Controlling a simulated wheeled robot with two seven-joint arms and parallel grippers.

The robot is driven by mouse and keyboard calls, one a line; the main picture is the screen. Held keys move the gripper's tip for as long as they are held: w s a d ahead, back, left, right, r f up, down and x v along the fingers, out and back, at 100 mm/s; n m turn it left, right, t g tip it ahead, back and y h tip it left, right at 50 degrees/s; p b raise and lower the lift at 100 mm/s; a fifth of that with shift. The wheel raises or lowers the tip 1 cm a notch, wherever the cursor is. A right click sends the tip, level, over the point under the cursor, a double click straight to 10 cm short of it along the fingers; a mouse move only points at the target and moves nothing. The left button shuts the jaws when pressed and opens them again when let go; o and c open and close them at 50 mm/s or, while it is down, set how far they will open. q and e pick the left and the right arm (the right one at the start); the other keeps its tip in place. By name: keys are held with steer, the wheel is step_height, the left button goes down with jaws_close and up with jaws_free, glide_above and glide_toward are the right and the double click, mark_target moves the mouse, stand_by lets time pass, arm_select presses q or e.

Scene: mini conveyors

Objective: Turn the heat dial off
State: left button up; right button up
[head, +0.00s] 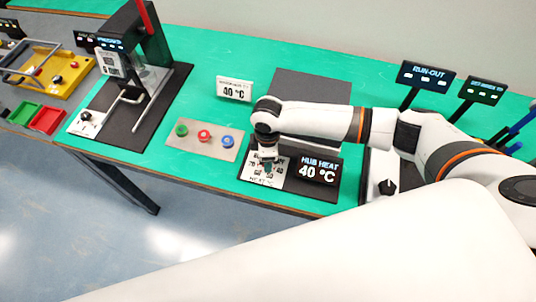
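The heat panel is a white plate (252,180) with printed markings near the table's front edge. The black display (320,170) beside it reads "HUB HEAT 40 °C". My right arm reaches in from the right, and its gripper (267,161) points down over the white plate. The gripper covers the middle of the plate, so the dial is hidden. I cannot tell whether the fingers touch the dial, or whether they are open or shut. My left gripper is not in view.
A grey plate (185,142) with green, red and blue buttons lies left of the heat panel. A small white sign (234,89) reading 40 °C stands behind it. A black press stand (155,35) is further left. A black knob (387,187) sits right of the display.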

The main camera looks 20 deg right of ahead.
step_height(320, 180, up, 12)
steer(key=b, duration=0.2)
stand_by(0.5)
stand_by(0.4)
